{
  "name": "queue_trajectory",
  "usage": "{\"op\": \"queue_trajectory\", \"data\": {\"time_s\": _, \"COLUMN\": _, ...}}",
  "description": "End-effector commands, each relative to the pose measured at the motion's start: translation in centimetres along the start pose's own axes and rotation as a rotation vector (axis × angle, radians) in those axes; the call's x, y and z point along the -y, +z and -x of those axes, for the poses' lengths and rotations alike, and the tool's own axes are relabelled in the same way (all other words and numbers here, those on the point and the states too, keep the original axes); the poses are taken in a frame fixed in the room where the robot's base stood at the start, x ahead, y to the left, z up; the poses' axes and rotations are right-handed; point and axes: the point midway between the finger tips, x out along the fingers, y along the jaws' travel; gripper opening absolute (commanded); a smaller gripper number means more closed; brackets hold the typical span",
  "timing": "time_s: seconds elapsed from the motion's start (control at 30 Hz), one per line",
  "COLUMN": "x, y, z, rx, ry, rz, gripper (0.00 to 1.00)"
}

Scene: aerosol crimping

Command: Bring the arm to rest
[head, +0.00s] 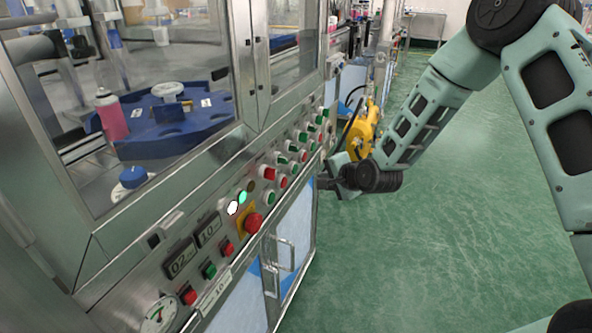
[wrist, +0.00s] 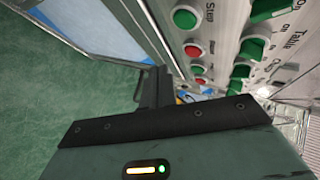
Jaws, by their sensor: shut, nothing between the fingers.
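My arm reaches in from the upper right in the head view, its wrist bent toward the machine's control panel (head: 250,185). My gripper (head: 322,183) is a small dark shape close in front of the panel's far part, partly hidden by the wrist. In the wrist view my gripper (wrist: 158,82) shows dark fingers, shut with nothing between them. The panel's green button (wrist: 186,18) and red button (wrist: 193,51) are to the right of the fingers there. I cannot tell whether the fingertips touch the panel.
A red emergency knob (head: 252,222) sticks out of the panel. Behind the glass a blue turntable (head: 165,138) carries a pink can (head: 112,118). A yellow machine (head: 363,130) stands beyond my wrist. The green floor (head: 430,250) to the right is clear.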

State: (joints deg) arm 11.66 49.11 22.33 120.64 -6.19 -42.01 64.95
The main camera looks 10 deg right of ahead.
Motion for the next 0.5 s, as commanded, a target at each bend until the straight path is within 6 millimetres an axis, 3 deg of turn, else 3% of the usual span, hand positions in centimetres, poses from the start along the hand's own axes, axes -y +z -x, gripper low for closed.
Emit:
{"op": "queue_trajectory", "data": {"time_s": 0.17, "x": 0.7, "y": 0.8, "z": 0.6, "rx": 0.016, "ry": 0.014, "rz": 0.033, "gripper": 0.00}}
{"op": "queue_trajectory", "data": {"time_s": 0.27, "x": 2.3, "y": 3.2, "z": 2.6, "rx": 0.069, "ry": 0.063, "rz": 0.145, "gripper": 0.00}}
{"op": "queue_trajectory", "data": {"time_s": 0.37, "x": 4.2, "y": 7.1, "z": 6.3, "rx": 0.161, "ry": 0.146, "rz": 0.335, "gripper": 0.00}}
{"op": "queue_trajectory", "data": {"time_s": 0.5, "x": 5.8, "y": 12.7, "z": 13.5, "rx": 0.322, "ry": 0.271, "rz": 0.652, "gripper": 0.00}}
